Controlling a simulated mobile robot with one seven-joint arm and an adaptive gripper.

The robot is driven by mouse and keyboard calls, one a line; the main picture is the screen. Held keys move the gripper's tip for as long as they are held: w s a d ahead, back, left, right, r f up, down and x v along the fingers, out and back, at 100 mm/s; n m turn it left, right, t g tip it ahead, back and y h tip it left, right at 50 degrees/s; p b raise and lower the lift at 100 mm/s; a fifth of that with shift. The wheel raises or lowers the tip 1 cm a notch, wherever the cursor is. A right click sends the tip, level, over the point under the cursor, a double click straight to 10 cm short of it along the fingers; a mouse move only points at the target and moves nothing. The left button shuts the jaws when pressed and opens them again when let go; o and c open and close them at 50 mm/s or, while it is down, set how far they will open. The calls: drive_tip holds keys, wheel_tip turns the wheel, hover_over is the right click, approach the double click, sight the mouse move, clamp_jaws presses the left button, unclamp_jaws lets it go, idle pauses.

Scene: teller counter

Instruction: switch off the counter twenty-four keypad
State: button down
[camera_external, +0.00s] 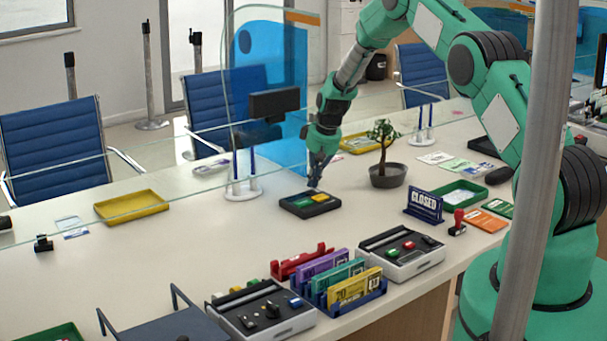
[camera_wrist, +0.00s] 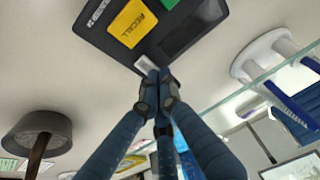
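A black keypad (camera_external: 297,209) lies on the counter in front of the glass screen. In the wrist view the keypad (camera_wrist: 210,14) shows a yellow button marked RECALL (camera_wrist: 132,24), part of a green button (camera_wrist: 170,2) and a dark panel (camera_wrist: 193,30). A small pale part (camera_wrist: 146,63) sits at its edge, right by my fingertips. White lettering at the upper left is too small to read surely. My gripper (camera_external: 315,184) points down over the keypad's back edge. In the wrist view my gripper's fingertips (camera_wrist: 159,76) are together with nothing between them; contact with the keypad is unclear.
A potted tree (camera_external: 387,175) stands right of the keypad, and a white pen stand (camera_external: 243,190) stands to its left. The glass screen (camera_external: 180,140) runs behind. A CLOSED sign (camera_external: 424,204) and two button consoles (camera_external: 262,311) (camera_external: 402,254) are nearer the front.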

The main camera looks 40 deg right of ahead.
drive_tip(key=shift+r, duration=0.1)
drive_tip(key=shift+r, duration=0.4)
drive_tip(key=s+p+v, duration=0.1)
drive_tip(key=s+v, duration=0.1)
drive_tip(key=v, duration=1)
drive_tip(key=shift+r, duration=0.1)
idle(0.4)
